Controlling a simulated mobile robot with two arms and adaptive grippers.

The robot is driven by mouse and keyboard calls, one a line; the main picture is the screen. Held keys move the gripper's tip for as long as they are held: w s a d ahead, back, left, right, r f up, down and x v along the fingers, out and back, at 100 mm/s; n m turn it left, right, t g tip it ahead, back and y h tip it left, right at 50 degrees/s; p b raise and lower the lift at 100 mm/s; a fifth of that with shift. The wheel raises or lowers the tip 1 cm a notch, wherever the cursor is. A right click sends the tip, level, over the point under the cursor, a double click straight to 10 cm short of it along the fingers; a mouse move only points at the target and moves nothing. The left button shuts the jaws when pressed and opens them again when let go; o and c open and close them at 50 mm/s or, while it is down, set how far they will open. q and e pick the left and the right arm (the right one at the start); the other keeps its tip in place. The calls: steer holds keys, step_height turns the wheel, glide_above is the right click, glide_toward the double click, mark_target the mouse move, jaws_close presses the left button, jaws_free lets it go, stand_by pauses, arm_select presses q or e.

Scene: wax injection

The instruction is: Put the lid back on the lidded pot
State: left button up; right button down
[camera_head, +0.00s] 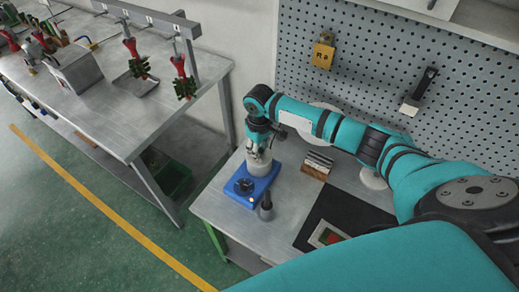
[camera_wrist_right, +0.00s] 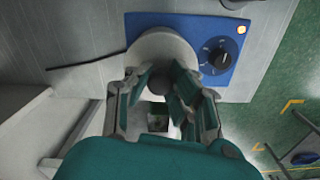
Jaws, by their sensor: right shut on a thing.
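A pale round pot (camera_head: 258,166) stands on a blue heater base (camera_head: 245,196) with a black dial, near the left edge of the workbench. My right gripper (camera_head: 260,154) points down right above the pot. In the right wrist view my right gripper (camera_wrist_right: 158,92) is shut on the dark knob (camera_wrist_right: 158,79) of the pale round lid (camera_wrist_right: 160,44). The lid covers the view of the pot there, and the blue base (camera_wrist_right: 190,24) shows around its upper right. I cannot tell whether the lid touches the pot rim. My left gripper is not in view.
A grey metal cylinder (camera_head: 266,208) stands right of the base. A wooden block with plates (camera_head: 317,165), a black mat (camera_head: 347,208) and a small framed piece (camera_head: 327,236) lie further right. A pegboard (camera_head: 380,50) rises behind. Another table (camera_head: 125,110) stands left, across a gap.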

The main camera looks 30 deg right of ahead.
steer(key=c, duration=0.7)
jaws_free()
steer(key=shift+o, duration=0.2)
step_height(320, 180, up, 5)
steer(key=p, duration=0.5)
steer(key=shift+r, duration=1)
jaws_close()
